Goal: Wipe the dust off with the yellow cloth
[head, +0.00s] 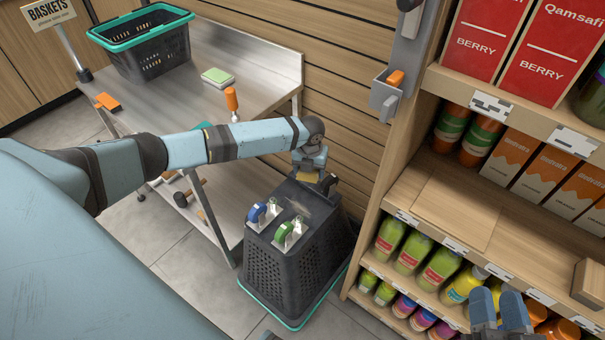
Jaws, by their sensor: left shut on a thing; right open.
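My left gripper (318,180) reaches down onto the back of the top of a dark upturned basket (290,262). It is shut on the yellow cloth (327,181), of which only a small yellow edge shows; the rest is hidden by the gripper. The cloth appears to be at the basket's top surface, but contact is hard to tell. A faint brownish smear of dust (318,206) shows on the top, just in front of the gripper. My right gripper (499,308) is at the bottom right, open and empty, in front of the lower shelf.
A blue tape dispenser (257,214) and a green one (284,236) stand on the basket's top, left of the dust. A metal table (182,98) with a black basket (148,52) is behind. Shelves (440,212) with jars and boxes stand close on the right.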

